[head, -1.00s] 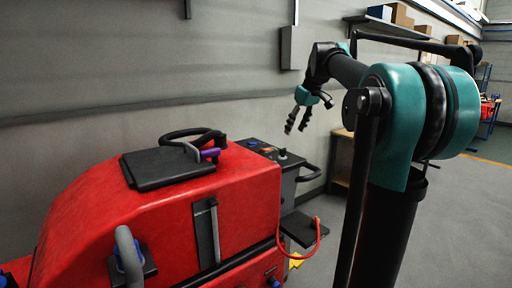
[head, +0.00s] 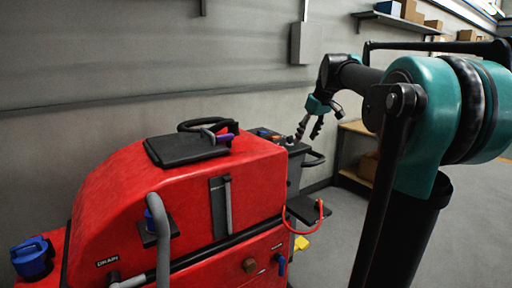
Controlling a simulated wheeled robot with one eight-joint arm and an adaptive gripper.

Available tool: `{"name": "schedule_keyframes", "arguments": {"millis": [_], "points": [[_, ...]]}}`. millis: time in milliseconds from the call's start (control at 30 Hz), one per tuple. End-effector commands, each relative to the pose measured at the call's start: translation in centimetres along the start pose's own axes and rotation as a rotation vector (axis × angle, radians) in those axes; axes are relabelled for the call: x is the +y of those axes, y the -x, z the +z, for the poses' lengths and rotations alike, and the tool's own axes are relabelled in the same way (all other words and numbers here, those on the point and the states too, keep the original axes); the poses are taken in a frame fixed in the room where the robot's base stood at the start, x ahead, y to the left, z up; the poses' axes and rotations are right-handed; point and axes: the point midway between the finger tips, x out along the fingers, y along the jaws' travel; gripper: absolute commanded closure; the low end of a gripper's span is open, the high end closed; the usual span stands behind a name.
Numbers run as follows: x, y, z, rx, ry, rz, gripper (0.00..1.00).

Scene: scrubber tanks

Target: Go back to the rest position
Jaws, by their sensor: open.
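My gripper (head: 309,129) shows in the head view at the end of my raised arm. Its two dark fingers are open, point down and hold nothing I can see. The red scrubber (head: 130,195) stands at the lower left. In the picture, my gripper overlaps the back edge of the dark control panel (head: 292,142). I cannot tell how much gap lies between them. A black lid (head: 180,149) sits on top of the red body, with a purple piece (head: 226,137) beside it.
A grey hose (head: 160,235) and a blue cap (head: 32,257) are on the scrubber's near side. A red cable (head: 318,215) loops by a dark platform (head: 308,209). A wooden shelf (head: 360,160) stands by the back wall. A wall shelf (head: 395,22) holds boxes. The floor at right is clear.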

Motion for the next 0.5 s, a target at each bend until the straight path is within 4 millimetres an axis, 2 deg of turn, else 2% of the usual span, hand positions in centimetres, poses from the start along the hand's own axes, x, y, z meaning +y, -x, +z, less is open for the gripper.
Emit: {"name": "schedule_keyframes", "arguments": {"millis": [267, 367, 467, 500], "points": [[-1.7, -5.0, 4.8, -0.012, -0.089, 0.033, 0.48], [-2.8, -7.7, 7.8, -0.016, -0.137, 0.051, 0.48], [-4.4, -11.0, 12.0, -0.022, -0.200, 0.076, 0.48], [-5.2, -12.4, 14.0, -0.023, -0.228, 0.087, 0.48]]}}
